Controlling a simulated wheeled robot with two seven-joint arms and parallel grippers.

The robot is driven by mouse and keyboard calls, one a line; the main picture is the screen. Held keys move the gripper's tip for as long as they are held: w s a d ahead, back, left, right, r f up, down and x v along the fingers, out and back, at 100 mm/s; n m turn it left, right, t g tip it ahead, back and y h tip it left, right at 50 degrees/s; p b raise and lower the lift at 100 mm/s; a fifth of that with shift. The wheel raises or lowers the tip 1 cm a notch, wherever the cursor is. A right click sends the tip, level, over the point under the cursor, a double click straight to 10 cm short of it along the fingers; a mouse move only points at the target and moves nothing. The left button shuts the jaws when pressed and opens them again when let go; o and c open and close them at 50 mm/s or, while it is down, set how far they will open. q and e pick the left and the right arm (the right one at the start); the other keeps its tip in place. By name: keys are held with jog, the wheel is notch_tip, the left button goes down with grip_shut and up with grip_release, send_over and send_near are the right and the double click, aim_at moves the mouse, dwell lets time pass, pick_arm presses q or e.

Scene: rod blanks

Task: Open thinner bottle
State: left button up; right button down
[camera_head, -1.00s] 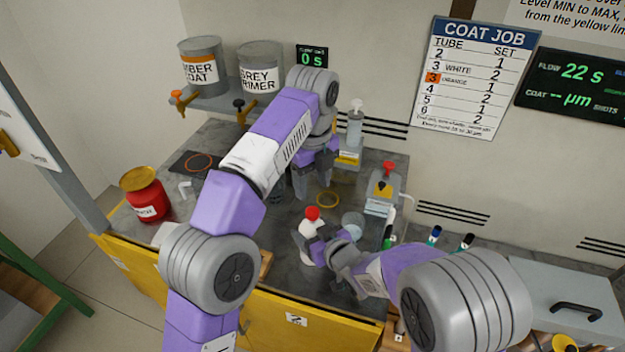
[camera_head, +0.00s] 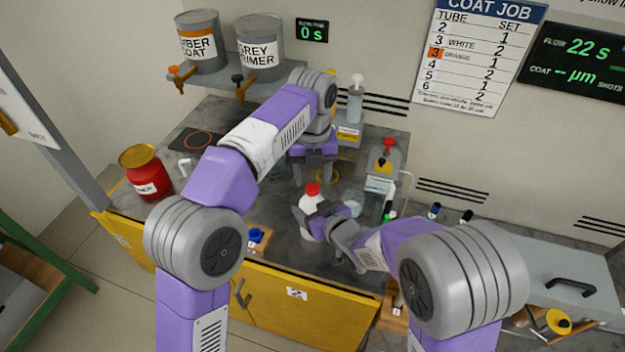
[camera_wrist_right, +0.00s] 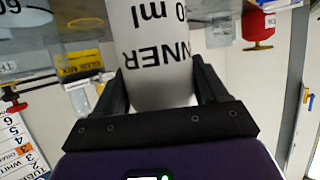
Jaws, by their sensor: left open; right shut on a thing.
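The thinner bottle is white with a red cap (camera_head: 312,188) and stands upright in the head view.
A clear cup (camera_head: 352,207) stands right of the bottle, with a yellow ring (camera_head: 327,172) behind. A red can (camera_head: 148,176) stands left. Two paint cans (camera_head: 203,45) sit on a back shelf.

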pick_arm(q)
jog(key=shift+f, duration=1.45)
